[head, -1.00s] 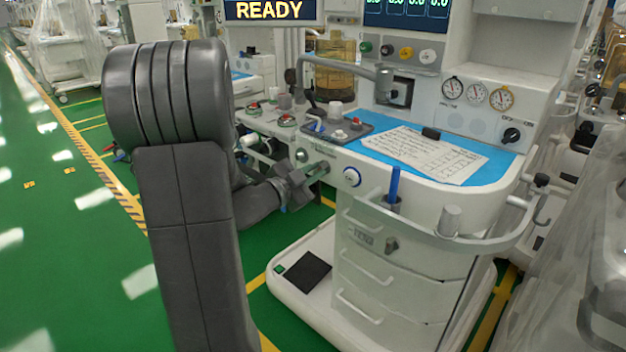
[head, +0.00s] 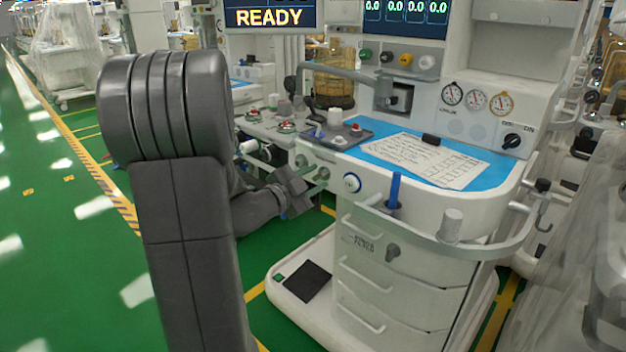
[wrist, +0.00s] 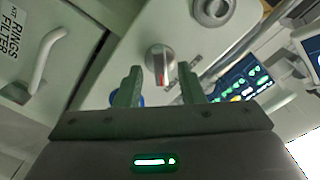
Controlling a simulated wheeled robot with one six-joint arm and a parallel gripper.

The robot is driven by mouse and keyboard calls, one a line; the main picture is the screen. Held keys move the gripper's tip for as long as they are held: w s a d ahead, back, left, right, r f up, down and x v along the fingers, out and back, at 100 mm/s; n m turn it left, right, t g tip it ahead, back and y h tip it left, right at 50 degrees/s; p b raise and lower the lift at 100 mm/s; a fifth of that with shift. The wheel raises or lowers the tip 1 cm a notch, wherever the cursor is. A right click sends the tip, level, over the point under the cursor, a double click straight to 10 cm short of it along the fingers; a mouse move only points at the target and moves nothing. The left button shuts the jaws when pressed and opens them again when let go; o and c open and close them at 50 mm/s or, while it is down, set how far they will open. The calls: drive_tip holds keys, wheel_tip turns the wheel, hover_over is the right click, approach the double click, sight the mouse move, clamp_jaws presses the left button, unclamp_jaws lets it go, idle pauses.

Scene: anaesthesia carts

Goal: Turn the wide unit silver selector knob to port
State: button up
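In the wrist view, a silver round selector knob (wrist: 160,58) with a raised grip bar and a red mark at its lower end sits on a pale panel. My gripper (wrist: 160,86) is open, with one finger on each side below the knob. The knob appears just beyond the fingertips, with no visible contact. In the head view, my gripper (head: 312,184) is at the left front edge of the wide white unit (head: 480,205). Which small round part there is the silver knob, I cannot tell.
A blue-ringed white knob (head: 352,183) is right of my gripper on the front edge. A curved rail (head: 440,240) with a blue pen holder runs farther right. Another silver round fitting (wrist: 212,10) is near the knob. Drawers are below; green floor is open at left.

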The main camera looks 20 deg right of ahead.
drive_tip(key=p+v, duration=0.2)
drive_tip(key=v, duration=1.2)
drive_tip(key=shift+p, duration=0.3)
drive_tip(key=shift+d+f, duration=0.1)
drive_tip(key=shift+d, duration=0.15)
drive_tip(key=b+x, duration=0.2)
drive_tip(key=x, duration=1.1)
drive_tip(key=shift+w+d+b, duration=0.25)
drive_tip(key=shift+b, duration=0.05)
